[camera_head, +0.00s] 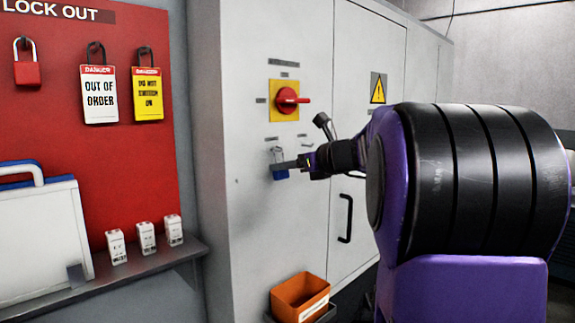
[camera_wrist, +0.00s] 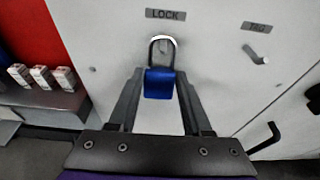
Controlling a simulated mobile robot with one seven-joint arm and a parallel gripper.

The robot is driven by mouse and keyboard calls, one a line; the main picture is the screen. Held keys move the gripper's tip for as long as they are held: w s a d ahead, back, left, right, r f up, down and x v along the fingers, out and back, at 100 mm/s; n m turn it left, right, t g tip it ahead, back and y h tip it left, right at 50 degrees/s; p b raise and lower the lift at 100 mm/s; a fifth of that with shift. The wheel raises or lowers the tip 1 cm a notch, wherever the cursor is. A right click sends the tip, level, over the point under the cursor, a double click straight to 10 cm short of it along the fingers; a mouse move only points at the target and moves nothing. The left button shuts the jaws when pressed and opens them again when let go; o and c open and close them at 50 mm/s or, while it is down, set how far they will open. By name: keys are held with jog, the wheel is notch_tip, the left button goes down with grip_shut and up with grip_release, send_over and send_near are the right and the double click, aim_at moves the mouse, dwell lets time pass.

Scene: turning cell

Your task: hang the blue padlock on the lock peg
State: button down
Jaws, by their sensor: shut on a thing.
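The blue padlock (camera_head: 281,174) is upright in front of the pale cabinet face, its shackle up. In the wrist view its blue body (camera_wrist: 159,84) sits between the tips of my gripper (camera_wrist: 158,92), which is shut on it. In the head view my gripper (camera_head: 298,163) reaches it from the right. The lock peg (camera_wrist: 163,43), below the LOCK label (camera_wrist: 165,14), shows at the padlock's shackle and is partly covered by it. The shackle overlaps the peg in the picture; I cannot tell whether it is around the peg or just in front.
A tag peg (camera_wrist: 258,57) sticks out to the right. A red rotary switch (camera_head: 288,100) is above the padlock. An orange bin (camera_head: 300,297) stands below. A red lockout board (camera_head: 140,190) with a red padlock (camera_head: 27,74) and tags is at the left.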

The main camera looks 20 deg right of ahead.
dwell(0.3)
jog(key=shift+c, duration=1.3)
grip_release()
jog(key=shift+s+r, duration=0.1)
jog(key=shift+s, duration=0.05)
